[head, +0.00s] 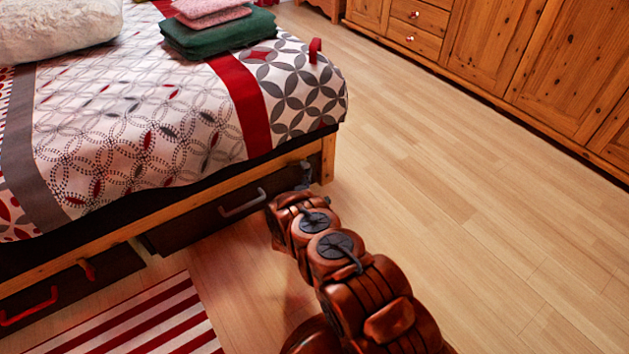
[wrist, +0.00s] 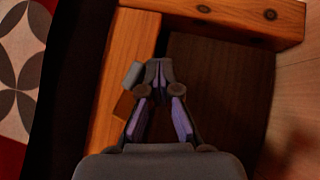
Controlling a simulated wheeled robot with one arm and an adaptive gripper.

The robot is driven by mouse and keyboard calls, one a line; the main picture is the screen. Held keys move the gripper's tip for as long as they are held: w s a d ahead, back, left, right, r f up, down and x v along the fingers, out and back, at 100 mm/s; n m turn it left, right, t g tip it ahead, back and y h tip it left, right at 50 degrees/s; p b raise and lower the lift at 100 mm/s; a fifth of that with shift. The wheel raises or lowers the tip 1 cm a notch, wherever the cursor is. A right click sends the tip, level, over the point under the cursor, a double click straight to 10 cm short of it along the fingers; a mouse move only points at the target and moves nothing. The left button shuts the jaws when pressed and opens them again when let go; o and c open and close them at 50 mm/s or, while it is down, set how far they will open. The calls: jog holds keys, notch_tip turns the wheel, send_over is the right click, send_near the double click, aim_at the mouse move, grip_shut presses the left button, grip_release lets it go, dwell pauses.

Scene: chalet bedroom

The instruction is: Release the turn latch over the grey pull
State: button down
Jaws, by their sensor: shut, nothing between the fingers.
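The grey pull (head: 243,203) is a bar handle on the dark drawer front under the bed, left of my arm in the head view. In the wrist view a small grey block, which looks like the turn latch (wrist: 132,75), sits by the wooden bed rail, just left of my fingertips. Whether they touch it I cannot tell. My gripper (wrist: 158,72) is shut and empty, its tips in front of the dark drawer front. In the head view my gripper (head: 303,182) is small at the bed's corner, partly hidden by my arm, and the latch is not clear there.
Another dark drawer at the left has a red pull (head: 30,308) and a red latch (head: 87,270). The bed's corner post (head: 328,158) stands close by my gripper. A striped rug (head: 150,320) lies at lower left. The wooden floor (head: 470,190) toward the cabinets (head: 545,50) is clear.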

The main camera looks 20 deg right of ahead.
jog(key=s+f+b, duration=0.1)
jog(key=s+f, duration=0.1)
jog(key=f, duration=0.1)
jog(key=s+a+f+b, duration=0.1)
jog(key=s+f+b, duration=0.1)
jog(key=f, duration=0.1)
jog(key=s+a+f+b, duration=0.1)
jog(key=s+f+b, duration=0.1)
jog(key=f, duration=0.2)
jog(key=shift+s, duration=0.25)
jog(key=shift+s+f+b, duration=0.25)
jog(key=shift+s+b, duration=0.05)
jog(key=shift+s, duration=0.15)
